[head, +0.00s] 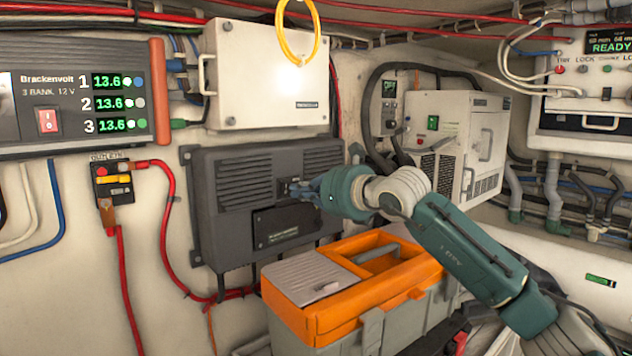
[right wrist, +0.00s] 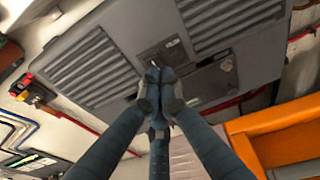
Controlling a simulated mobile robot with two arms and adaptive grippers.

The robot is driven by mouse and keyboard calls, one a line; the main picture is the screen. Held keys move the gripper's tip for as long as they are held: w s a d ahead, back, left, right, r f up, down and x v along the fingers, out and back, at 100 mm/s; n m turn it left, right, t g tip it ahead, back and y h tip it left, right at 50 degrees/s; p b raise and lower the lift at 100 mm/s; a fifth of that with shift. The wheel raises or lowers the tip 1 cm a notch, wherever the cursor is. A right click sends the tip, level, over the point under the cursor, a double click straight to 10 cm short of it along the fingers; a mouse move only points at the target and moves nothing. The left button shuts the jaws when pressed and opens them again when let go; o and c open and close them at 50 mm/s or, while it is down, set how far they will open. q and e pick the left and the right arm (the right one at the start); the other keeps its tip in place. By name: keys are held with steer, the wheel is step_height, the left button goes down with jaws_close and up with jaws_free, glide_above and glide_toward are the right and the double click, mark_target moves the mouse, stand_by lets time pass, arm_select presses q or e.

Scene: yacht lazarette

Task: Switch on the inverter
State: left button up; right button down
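A dark grey finned box (head: 228,205), which looks like the inverter, is mounted on the wall in the middle of the head view. It fills the upper part of the right wrist view (right wrist: 110,28). A dark plate (right wrist: 172,48) with a small control on it is set between its fins. My right gripper (head: 290,188) is at the front of this box, its fingertips in front of or touching that plate; contact cannot be told. In the right wrist view its fingers (right wrist: 155,78) are together, with nothing seen between them. My left gripper is out of view.
An orange and grey toolbox (head: 330,310) stands below the box, under my right arm. A charger (head: 70,90) with a red rocker switch is at the left. A white box (head: 265,75) hangs above; a white unit (head: 465,150) is at the right. Red cables run at the lower left.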

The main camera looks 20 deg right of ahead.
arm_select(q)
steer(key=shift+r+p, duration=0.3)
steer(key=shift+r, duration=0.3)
arm_select(e)
steer(key=shift+x, duration=0.85)
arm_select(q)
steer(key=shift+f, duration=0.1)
arm_select(e)
steer(key=shift+r, duration=0.2)
